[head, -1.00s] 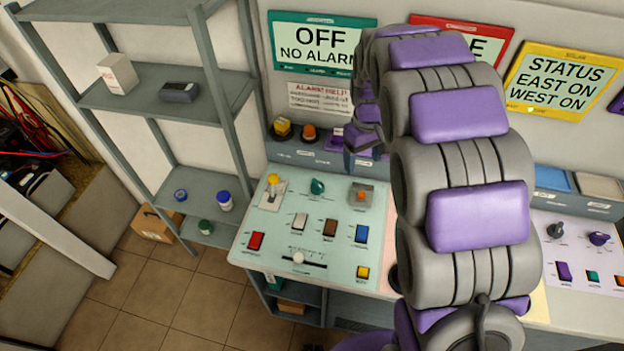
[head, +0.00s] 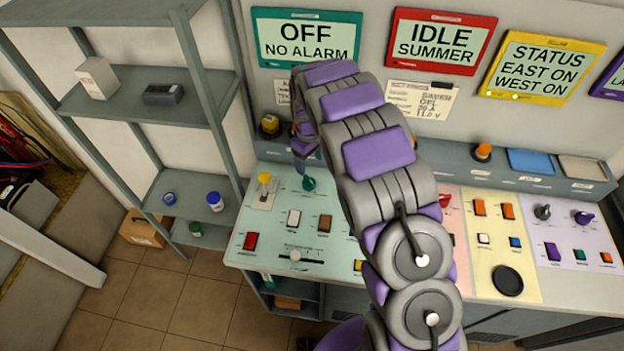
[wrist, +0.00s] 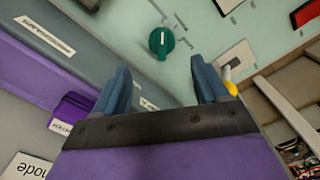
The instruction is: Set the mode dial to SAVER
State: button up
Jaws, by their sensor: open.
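A green dial (head: 309,183) sits on the pale teal panel; it also shows in the wrist view (wrist: 161,41) with a white pointer mark. A red knob (head: 444,200) on the pink panel is partly hidden by my arm. No readable label tells which one is the mode dial. My gripper (head: 303,160) is above the teal panel, near the green dial. In the wrist view my two blue fingers (wrist: 162,78) are apart and empty, with the green dial beyond the gap between them. The red-framed screen (head: 440,42) reads IDLE, SUMMER.
The teal panel (head: 265,225) also has a yellow-tipped lever (head: 264,180), coloured rocker switches and a slider (head: 296,256). Other knobs and buttons fill the yellow and lilac panels. A grey shelf (head: 140,105) stands at the left.

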aim_at(309, 179)
jog(key=f, duration=0.2)
jog(key=a+f, duration=0.2)
jog(key=f, duration=0.1)
jog(key=shift+f, duration=0.35)
jog(key=d+f, duration=0.1)
jog(key=f, duration=0.1)
jog(key=d+f, duration=0.2)
jog(key=shift+d+f+b, duration=0.1)
jog(key=shift+b, duration=0.2)
jog(key=shift+a+f, duration=0.15)
jog(key=shift+a, duration=1.25)
jog(key=shift+c, duration=1.2)
jog(key=shift+d, duration=1)
jog(key=c, duration=0.4)
jog(key=shift+c, duration=0.9)
jog(key=shift+a, duration=0.4)
jog(key=shift+c, duration=1.2)
